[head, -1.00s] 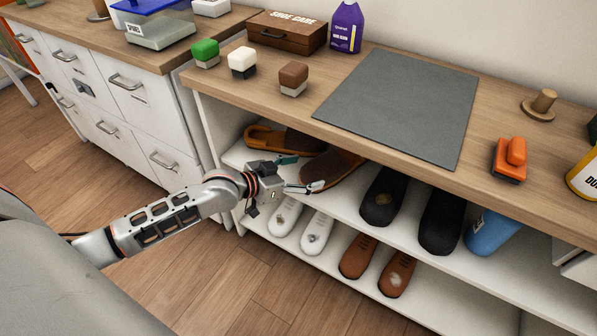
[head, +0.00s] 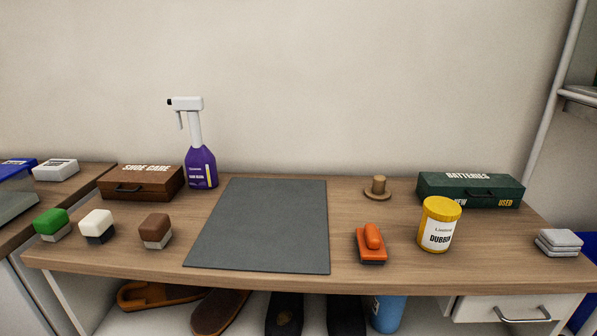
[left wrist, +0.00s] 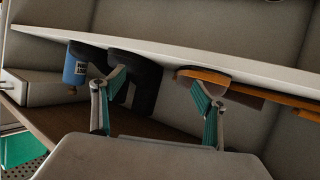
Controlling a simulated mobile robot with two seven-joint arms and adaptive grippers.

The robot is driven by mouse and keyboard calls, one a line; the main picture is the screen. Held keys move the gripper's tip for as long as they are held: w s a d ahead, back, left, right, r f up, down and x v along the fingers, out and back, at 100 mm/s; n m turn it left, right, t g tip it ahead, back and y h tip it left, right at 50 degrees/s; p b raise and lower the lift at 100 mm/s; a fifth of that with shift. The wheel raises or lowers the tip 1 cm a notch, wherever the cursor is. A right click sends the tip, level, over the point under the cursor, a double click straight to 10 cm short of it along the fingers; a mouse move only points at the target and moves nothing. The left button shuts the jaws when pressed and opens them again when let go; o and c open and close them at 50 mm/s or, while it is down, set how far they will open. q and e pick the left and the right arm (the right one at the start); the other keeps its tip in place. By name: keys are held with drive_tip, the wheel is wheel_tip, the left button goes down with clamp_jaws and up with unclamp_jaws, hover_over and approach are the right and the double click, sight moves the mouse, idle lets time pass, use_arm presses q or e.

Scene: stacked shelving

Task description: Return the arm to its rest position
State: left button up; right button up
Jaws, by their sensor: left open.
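My left gripper (left wrist: 158,108) shows only in the left wrist view. Its two green-padded fingers are spread wide with nothing between them. Beyond the fingertips are a pair of black shoes (left wrist: 143,88), a blue can (left wrist: 75,68) and an orange-brown slipper (left wrist: 205,74) along a white shelf board (left wrist: 150,50). The gripper appears apart from them, though the exact distance cannot be told. Neither arm is visible in the head view.
The wooden bench top (head: 110,252) holds a grey mat (head: 262,225), a purple spray bottle (head: 201,165), a shoe care box (head: 140,182), an orange brush (head: 371,243), a yellow dubbin tin (head: 439,225) and a green batteries box (head: 470,190). Footwear sits on the shelf below.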

use_arm(q)
drive_tip(key=s+d+r+h+p, duration=0.1)
drive_tip(key=s+d+r, duration=0.1)
drive_tip(key=s+d, duration=0.5)
drive_tip(key=s+d+r+h, duration=0.1)
drive_tip(key=s+d+r, duration=0.1)
drive_tip(key=s+d, duration=0.55)
drive_tip(key=s+a+f+y+b, duration=0.2)
drive_tip(key=s+a+f+y, duration=0.3)
drive_tip(key=s+a, duration=0.55)
drive_tip(key=s+a+r+g+y+p, duration=0.1)
drive_tip(key=a+r+p, duration=0.2)
drive_tip(key=p, duration=1.3)
drive_tip(key=shift+s+r+n, duration=0.4)
drive_tip(key=shift+r, duration=0.8)
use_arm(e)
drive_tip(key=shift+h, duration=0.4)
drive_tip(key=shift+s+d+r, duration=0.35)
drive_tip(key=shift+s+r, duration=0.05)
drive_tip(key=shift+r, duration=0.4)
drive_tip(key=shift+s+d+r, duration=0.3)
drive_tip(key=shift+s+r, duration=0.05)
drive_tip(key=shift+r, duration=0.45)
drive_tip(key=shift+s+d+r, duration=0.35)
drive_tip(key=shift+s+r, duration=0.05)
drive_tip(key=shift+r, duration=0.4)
